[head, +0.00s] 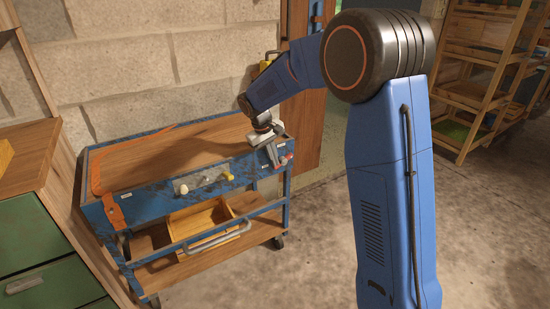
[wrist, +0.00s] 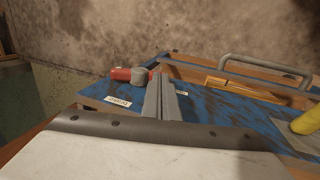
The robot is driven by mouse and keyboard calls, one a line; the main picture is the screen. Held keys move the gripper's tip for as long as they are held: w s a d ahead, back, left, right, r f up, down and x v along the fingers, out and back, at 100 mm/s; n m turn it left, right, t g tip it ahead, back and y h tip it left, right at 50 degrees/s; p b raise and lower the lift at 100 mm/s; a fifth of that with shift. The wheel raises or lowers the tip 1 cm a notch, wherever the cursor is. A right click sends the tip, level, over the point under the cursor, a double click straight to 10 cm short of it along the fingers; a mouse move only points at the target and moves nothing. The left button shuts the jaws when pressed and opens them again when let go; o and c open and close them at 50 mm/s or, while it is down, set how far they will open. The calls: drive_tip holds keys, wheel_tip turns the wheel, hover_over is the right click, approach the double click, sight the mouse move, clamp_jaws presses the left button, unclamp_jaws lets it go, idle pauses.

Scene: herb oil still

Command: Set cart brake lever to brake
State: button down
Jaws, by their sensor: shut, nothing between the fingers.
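The blue cart (head: 150,196) with a wood top stands against the block wall. Its brake lever (head: 286,159) is at the right end of the front panel and has a reddish handle. In the wrist view the lever (wrist: 122,74) shows a red handle pointing left from a round grey hub, just left of my fingertips. Small white labels (wrist: 118,102) lie on the blue panel near it; their words are too small to read. My gripper (head: 271,150) is shut and empty, close over the panel. In the wrist view its fingers (wrist: 161,85) partly cover the panel beside the hub; contact cannot be told.
A white knob (head: 183,189) and a yellow knob (head: 228,176) sit on the front panel. A wooden box (head: 200,217) and a grey handle (head: 217,240) are below. A green drawer cabinet (head: 40,250) stands close on the left. Floor (head: 310,230) right of the cart is clear.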

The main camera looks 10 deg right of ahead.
drive_tip(key=shift+s+a+f, duration=0.1)
drive_tip(key=shift+a+f, duration=0.25)
drive_tip(key=shift+f, duration=0.65)
drive_tip(key=shift+a, duration=0.1)
drive_tip(key=s+a+r, duration=0.3)
drive_tip(key=a+r, duration=0.6)
drive_tip(key=shift+a+r, duration=0.2)
drive_tip(key=shift+r, duration=0.2)
